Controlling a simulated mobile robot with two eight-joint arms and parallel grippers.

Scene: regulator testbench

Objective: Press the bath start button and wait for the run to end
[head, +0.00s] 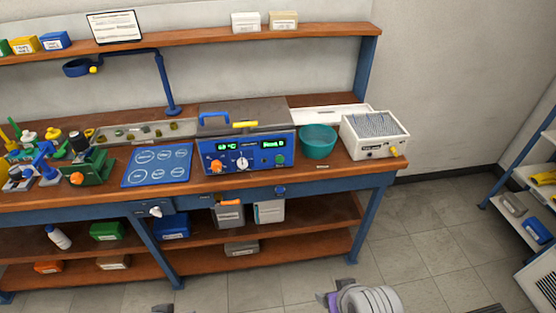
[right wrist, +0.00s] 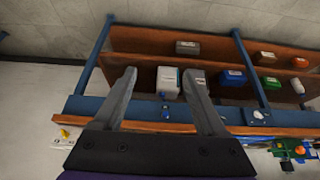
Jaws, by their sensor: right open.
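The bath (head: 248,150) is a blue-fronted unit on the bench with a grey lid and a blue handle. Its front has two lit green displays, an orange knob (head: 215,166), a white dial (head: 242,163) and a small control (head: 281,159) at the right. The display lettering is too small to read surely, and I cannot tell which control is the start button. My right gripper (right wrist: 160,72) is open and empty, apart from the bath and short of the bench in its wrist view. Small grey tips at the head view's bottom edge may be my left gripper (head: 174,308).
A teal bowl (head: 318,142) and a white box with a wire top (head: 375,134) stand right of the bath. A blue mat (head: 157,166) with marked circles lies left. Bins sit on the lower shelves (head: 290,272).

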